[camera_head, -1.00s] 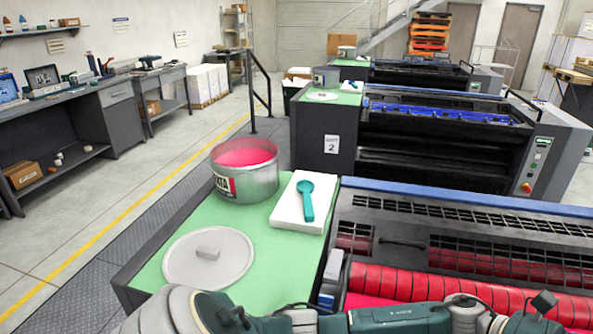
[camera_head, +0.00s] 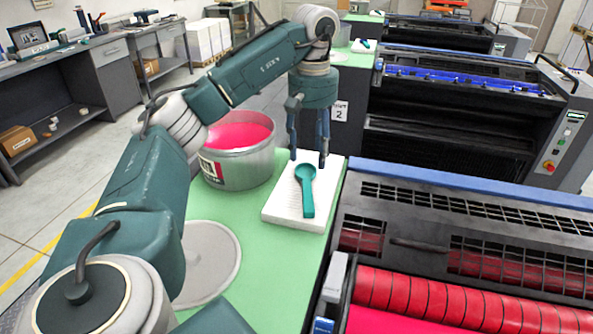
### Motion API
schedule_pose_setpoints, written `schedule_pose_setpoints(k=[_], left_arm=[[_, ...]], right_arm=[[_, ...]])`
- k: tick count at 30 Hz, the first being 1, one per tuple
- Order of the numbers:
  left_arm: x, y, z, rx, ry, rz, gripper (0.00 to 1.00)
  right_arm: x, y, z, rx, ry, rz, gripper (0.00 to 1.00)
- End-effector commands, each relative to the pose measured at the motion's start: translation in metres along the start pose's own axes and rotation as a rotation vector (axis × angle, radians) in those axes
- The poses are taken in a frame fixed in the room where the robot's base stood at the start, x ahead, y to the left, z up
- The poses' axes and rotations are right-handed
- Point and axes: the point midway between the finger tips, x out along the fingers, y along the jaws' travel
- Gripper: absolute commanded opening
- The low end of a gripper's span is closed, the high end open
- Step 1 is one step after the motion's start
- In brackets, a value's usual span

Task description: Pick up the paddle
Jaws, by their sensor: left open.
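The teal paddle (camera_head: 306,191) lies on a white pad (camera_head: 282,205) on the green-topped surface (camera_head: 262,262). Its round head points away from me and its handle towards me. My left gripper (camera_head: 308,160) is open and points down just above the far end of the pad, over and slightly beyond the paddle's head. Its two dark fingers are apart and nothing is between them. My right gripper is not in view.
A metal can of pink ink (camera_head: 236,172) stands left of the pad. A round grey lid (camera_head: 212,258) lies nearer, partly hidden by my left arm. The press with red rollers (camera_head: 440,300) is on the right. More presses stand behind.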

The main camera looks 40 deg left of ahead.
Motion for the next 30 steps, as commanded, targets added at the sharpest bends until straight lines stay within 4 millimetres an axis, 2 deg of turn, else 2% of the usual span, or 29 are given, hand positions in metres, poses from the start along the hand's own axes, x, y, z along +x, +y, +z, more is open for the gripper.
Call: schedule_pose_setpoints(k=[5, 7, 16, 20, 24, 30], left_arm=[[0.029, -0.004, -0.001, 0.000, 0.002, -0.010, 0.51], [0.036, -0.004, -0.001, -0.001, 0.003, -0.010, 0.51], [0.061, -0.004, 0.001, -0.001, 0.002, -0.008, 0.51], [0.081, -0.003, 0.004, -0.001, 0.001, -0.010, 0.51], [0.099, -0.003, 0.003, -0.002, 0.003, -0.007, 0.51], [0.105, -0.002, 0.003, -0.002, 0.005, -0.004, 0.51]], right_arm=[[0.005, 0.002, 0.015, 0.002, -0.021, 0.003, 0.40], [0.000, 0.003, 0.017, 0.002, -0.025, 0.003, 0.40], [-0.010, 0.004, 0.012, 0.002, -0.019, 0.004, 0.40], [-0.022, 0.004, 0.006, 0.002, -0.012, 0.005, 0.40], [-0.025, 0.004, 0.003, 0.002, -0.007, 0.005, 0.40], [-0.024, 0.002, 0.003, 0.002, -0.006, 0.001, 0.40]])
